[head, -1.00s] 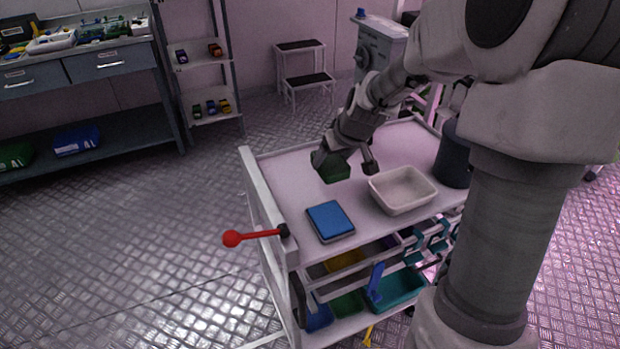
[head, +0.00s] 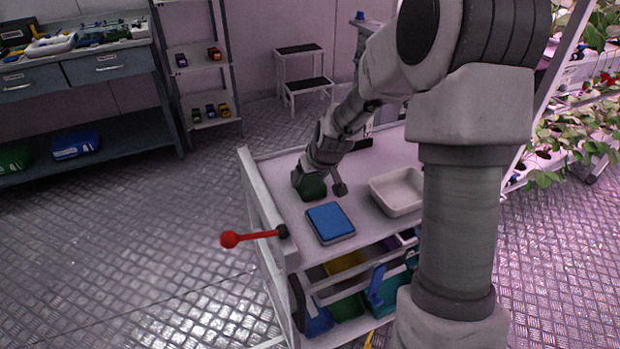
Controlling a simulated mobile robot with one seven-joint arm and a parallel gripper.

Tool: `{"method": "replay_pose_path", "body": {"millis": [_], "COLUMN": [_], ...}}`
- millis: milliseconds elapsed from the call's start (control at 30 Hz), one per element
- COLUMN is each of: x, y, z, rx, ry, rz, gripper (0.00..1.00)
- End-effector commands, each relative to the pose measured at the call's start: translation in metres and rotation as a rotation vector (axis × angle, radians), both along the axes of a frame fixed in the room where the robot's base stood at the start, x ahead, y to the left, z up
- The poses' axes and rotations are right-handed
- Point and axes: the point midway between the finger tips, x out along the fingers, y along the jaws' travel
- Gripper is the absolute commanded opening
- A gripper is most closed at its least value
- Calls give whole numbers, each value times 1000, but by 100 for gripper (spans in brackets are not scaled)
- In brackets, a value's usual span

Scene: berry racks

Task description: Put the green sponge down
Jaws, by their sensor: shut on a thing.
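My gripper (head: 312,182) is over the top of the cart, left of the white tub and just behind the blue pad. It is shut on the green sponge (head: 313,190), a dark green block below the fingers. I cannot tell whether the sponge touches the cart top (head: 277,164) or hangs slightly above it. The gripper hides the sponge's upper part.
A blue pad on a grey base (head: 330,222) lies close in front of the sponge. A white tub (head: 394,207) stands to the right. The cart has a raised left rail and a red-knobbed lever (head: 231,239). Bins fill the shelf below.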

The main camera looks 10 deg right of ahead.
Motion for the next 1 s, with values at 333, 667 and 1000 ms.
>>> {"method": "replay_pose_path", "body": {"millis": [333, 667, 1000], "x": [0, 0, -26], "y": [0, 0, -7], "z": [-2, 1, 52], "rx": [0, 0, -2], "ry": [0, -1, -4], "rz": [0, 0, -2], "gripper": [98, 100, 100]}}
